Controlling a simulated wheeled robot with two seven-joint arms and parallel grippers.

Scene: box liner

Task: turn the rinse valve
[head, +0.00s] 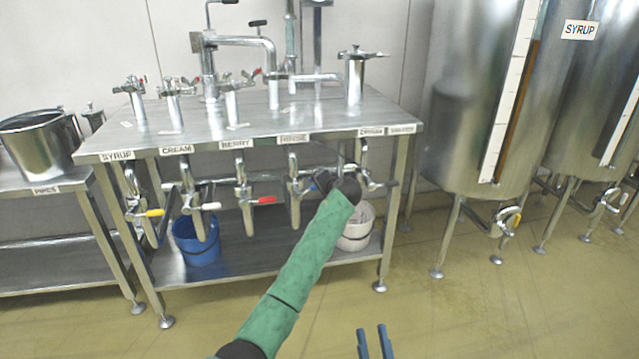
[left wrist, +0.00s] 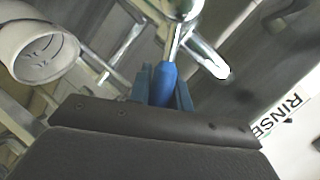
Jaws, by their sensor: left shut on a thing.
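The rinse valve (head: 293,178) hangs from the front of the steel table below the RINSE label (head: 293,138). My left gripper (head: 315,184) is at this valve, at the end of the green-sleeved arm, which hides part of it. In the left wrist view, the blue valve handle (left wrist: 163,84) sits between the blue fingers of my left gripper (left wrist: 164,92), which are shut on it. The handle's metal stem runs up to the valve body. My right gripper (head: 374,342) shows only as two blue fingers, apart and empty, at the bottom edge.
Valves with yellow, white and red (head: 264,200) handles hang to the left. Another valve (head: 362,165) is close on the right. A blue bucket (head: 197,245) and a white bucket (head: 354,238) stand on the lower shelf. Steel tanks (head: 470,110) stand at right.

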